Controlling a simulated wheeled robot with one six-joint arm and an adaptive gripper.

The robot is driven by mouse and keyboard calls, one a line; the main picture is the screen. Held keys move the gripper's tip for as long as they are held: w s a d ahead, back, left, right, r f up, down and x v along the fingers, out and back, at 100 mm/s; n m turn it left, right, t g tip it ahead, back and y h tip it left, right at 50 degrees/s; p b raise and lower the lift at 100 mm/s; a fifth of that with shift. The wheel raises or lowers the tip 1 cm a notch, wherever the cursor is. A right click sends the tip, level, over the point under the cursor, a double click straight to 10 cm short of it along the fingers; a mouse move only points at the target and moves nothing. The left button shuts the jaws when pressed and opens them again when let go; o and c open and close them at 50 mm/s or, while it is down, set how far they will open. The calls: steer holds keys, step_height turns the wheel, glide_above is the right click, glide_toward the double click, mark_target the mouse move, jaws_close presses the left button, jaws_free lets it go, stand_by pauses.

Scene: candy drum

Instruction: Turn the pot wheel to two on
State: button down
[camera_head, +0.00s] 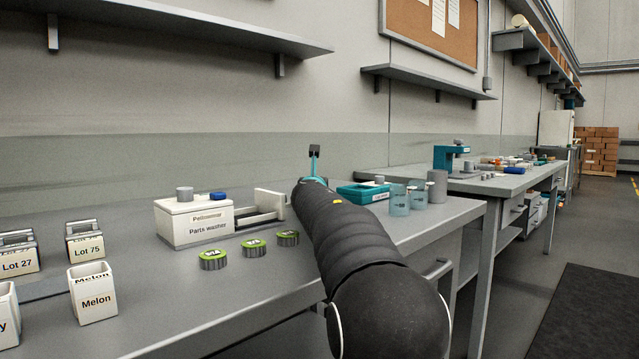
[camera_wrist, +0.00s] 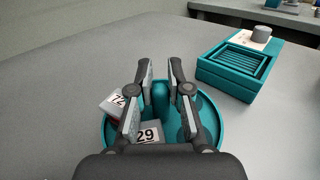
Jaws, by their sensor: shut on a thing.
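The pot wheel (camera_wrist: 216,130) is a round teal tray in the wrist view, with a teal upright post (camera_wrist: 161,98) rising from it. A pot labelled 29 (camera_wrist: 149,134) stands at its near side, and a pot labelled 72 (camera_wrist: 117,100) at its left. My gripper (camera_wrist: 162,76) is over the wheel, its fingers shut on the teal post from both sides. My gripper and wrist hide the wheel's near part; other pots cannot be made out.
A teal box with a ribbed inside (camera_wrist: 208,72) stands right of the wheel. In the head view, glass beakers (camera_head: 399,200) and a grey cylinder (camera_head: 437,186) stand right of my arm; a white parts washer (camera_head: 193,223) and green-topped caps (camera_head: 213,260) are left.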

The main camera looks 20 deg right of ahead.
steer(key=shift+a+f, duration=0.1)
steer(key=shift+a, duration=0.1)
steer(key=c, duration=1.1)
jaws_free()
steer(key=shift+w+a, duration=0.1)
steer(key=shift+a, duration=0.05)
steer(key=shift+d, duration=0.25)
steer(key=v, duration=1.2)
steer(key=shift+a, duration=0.1)
